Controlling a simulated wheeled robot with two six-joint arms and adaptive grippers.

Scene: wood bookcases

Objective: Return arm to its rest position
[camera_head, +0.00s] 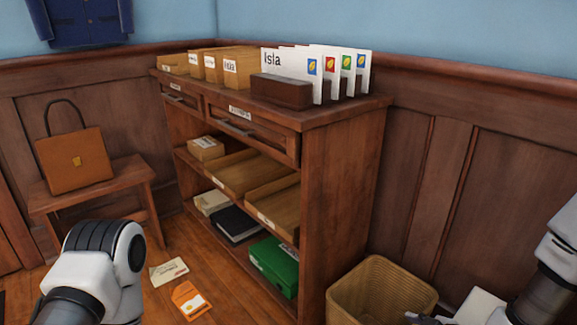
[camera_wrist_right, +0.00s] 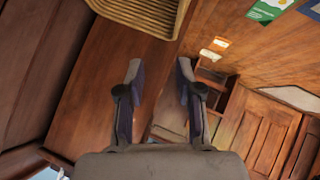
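My right arm (camera_head: 555,262) comes in at the lower right of the head view, low beside the wicker basket. My right gripper (camera_wrist_right: 158,72) shows in the right wrist view with its two dark fingers apart. Only brown wood surface shows between them, so it holds nothing. My left arm (camera_head: 95,265) shows as a white and black joint at the lower left of the head view, in front of the bench. Its gripper is outside the frame.
A wooden bookcase (camera_head: 340,190) stands in the middle with letters (camera_head: 283,65) on top and a green box (camera_head: 275,262) low down. The wicker basket (camera_head: 380,290) stands right of it. A bench (camera_head: 130,178) carries a brown bag (camera_head: 75,160). An envelope (camera_head: 168,271) and orange card (camera_head: 190,300) lie on the floor.

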